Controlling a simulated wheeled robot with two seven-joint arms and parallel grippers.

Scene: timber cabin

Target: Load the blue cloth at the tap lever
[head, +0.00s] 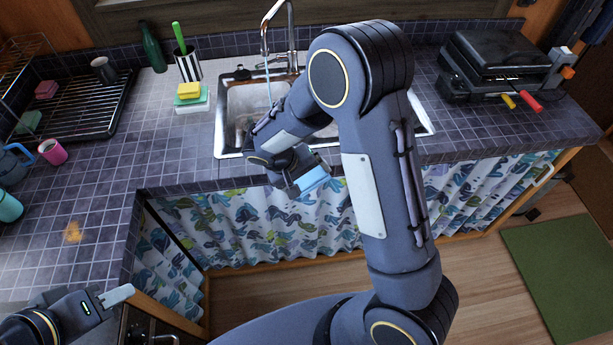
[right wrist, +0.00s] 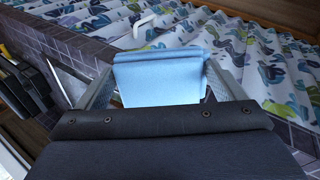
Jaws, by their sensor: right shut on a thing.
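The blue cloth (head: 314,178) is a small light-blue folded piece in front of the sink's front edge. My right gripper (head: 312,172) is shut on it and holds it in the air before the patterned curtain. In the right wrist view the cloth (right wrist: 160,77) sits between the two fingers. The metal tap (head: 291,40) stands behind the sink, with a thin pale stream below its spout. I cannot clearly make out its lever. My left gripper (head: 117,296) is at the lower left, apart from the cloth; its opening is not clear.
The sink (head: 238,112) is partly hidden by my right arm. A sponge stack (head: 190,96), striped holder (head: 188,66) and green bottle (head: 153,48) stand left of it. A black grill (head: 494,62) is at right. An orange stain (head: 73,232) marks the left counter.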

